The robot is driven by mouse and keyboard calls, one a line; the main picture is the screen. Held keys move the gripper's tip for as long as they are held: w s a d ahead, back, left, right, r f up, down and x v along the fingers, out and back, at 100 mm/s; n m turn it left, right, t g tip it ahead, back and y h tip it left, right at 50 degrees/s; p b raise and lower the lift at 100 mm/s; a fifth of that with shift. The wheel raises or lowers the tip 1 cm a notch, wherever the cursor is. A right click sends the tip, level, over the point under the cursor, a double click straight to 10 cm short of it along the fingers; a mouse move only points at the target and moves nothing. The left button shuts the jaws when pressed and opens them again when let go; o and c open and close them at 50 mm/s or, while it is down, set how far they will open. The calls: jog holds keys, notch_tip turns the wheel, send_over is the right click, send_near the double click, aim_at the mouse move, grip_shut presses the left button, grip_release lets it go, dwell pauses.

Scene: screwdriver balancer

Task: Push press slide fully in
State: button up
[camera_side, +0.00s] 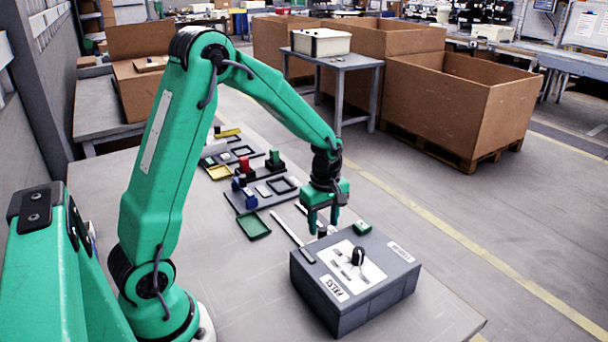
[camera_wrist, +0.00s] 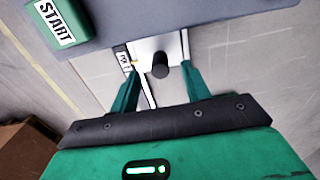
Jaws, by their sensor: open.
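The grey press box (camera_side: 345,310) stands on the table with a "PRESS" label and a black knob (camera_side: 358,256) on its top plate. In the wrist view, a pale slide (camera_wrist: 150,46) sticks out of the box's edge (camera_wrist: 200,13) and carries a black upright knob (camera_wrist: 160,70). My gripper (camera_side: 323,226) is open, pointing down just behind the box in the side view. In the wrist view its fingers (camera_wrist: 160,75) are on either side of the slide knob, with gaps visible. Contact with the slide cannot be told.
A green START block (camera_side: 362,228) is by the box's back corner; it also shows in the wrist view (camera_wrist: 60,22). Trays with coloured parts (camera_side: 262,190) and a green tray (camera_side: 254,225) lie behind my gripper. The table's front right is clear.

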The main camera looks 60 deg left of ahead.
jog(key=shift+r, duration=1.4)
jog(key=shift+c, duration=0.5)
